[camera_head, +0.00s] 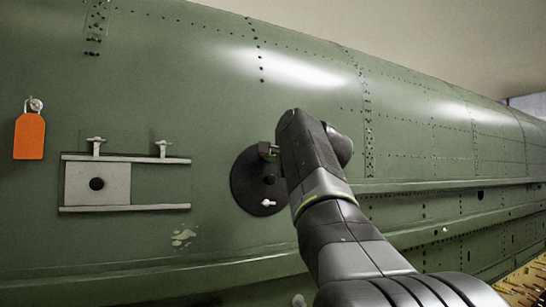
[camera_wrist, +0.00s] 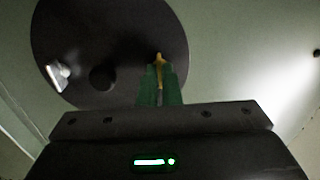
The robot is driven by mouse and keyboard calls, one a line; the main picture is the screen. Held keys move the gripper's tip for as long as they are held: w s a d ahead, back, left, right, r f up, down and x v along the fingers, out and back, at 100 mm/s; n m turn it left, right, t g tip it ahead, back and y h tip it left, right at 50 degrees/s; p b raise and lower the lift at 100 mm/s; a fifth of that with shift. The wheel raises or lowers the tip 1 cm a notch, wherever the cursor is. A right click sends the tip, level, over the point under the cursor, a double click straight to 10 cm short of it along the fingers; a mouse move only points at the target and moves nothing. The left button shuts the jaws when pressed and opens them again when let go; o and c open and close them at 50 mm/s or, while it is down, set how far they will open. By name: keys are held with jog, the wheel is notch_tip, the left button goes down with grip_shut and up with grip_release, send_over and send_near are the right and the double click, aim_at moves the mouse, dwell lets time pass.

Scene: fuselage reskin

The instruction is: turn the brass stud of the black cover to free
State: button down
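The round black cover (camera_head: 245,190) sits flat on the green fuselage skin, partly hidden behind my gripper and arm. It fills the upper left of the wrist view (camera_wrist: 110,30). The brass stud (camera_wrist: 158,60) is near the cover's edge and stands between the green fingertips of my gripper (camera_wrist: 159,78). The fingers are close together with the stud filling the gap, so they look shut on it. In the head view my gripper (camera_head: 267,151) reaches the cover's upper right; the brass stud is hidden there. A silver stud (camera_wrist: 57,74) is on the opposite side of the cover.
A dark round knob (camera_wrist: 102,77) stands on the cover between the two studs. Left of it, a grey plate (camera_head: 97,184) sits between two rails with two clamps. An orange tag (camera_head: 30,137) hangs farther left. A yellow structure (camera_head: 522,285) shows at lower right.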

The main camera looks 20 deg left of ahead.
jog(key=shift+n+b, duration=1.55)
jog(key=shift+n, duration=7.15)
jog(key=c, duration=1.6)
grip_release()
jog(key=shift+s+d, duration=0.1)
jog(key=b+v, duration=0.4)
jog(key=v, duration=0.9)
jog(key=shift+s+d, duration=0.25)
